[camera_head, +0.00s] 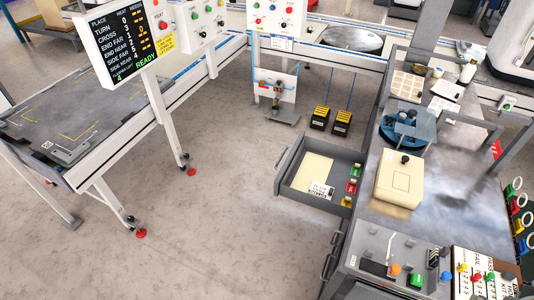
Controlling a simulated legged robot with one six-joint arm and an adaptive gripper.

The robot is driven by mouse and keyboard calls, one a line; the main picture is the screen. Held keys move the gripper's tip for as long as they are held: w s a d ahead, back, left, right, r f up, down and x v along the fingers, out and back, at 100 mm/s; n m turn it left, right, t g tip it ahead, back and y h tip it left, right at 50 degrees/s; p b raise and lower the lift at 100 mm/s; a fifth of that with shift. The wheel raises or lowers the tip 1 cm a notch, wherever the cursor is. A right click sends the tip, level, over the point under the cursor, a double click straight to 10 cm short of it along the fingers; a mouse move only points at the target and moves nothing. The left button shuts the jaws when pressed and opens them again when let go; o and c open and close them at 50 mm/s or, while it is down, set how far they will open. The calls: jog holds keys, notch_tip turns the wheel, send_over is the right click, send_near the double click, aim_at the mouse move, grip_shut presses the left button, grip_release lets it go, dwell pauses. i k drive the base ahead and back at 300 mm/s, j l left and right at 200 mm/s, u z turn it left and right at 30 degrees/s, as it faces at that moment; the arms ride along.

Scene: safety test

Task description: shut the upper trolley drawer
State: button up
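The upper trolley drawer (286,178) is a grey open-topped box. It stands pulled out to the left from the side of the grey metal-topped trolley (372,222). Its handle (281,158) is on the left front face. Inside lie a beige sheet or panel (314,172), a white printed label (321,190) and a row of small red, green and yellow items (352,186) near the trolley side. More dark handles (328,267) show lower on the trolley, on fronts that look shut. My gripper is not in view.
A beige box (399,180) with a dark knob and a blue round fixture (408,125) stand on the trolley top. A control panel (396,262) is at its near end. Two black-yellow pedals (331,119) stand beyond the drawer. The floor (220,220) left of the drawer is clear.

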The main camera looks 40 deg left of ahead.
aim_at(309, 159)
jog(key=k+j, duration=0.1)
jog(key=j, duration=0.7)
jog(key=k+j, duration=0.1)
jog(key=j, duration=0.65)
jog(key=k+j, duration=0.1)
jog(key=j, duration=0.7)
jog(key=k+j, duration=0.1)
jog(key=j, duration=0.65)
jog(key=i+l, duration=0.15)
jog(key=i, duration=0.25)
jog(key=i+l, duration=0.15)
jog(key=i, duration=0.2)
jog(key=i+l, duration=0.15)
jog(key=i, duration=0.25)
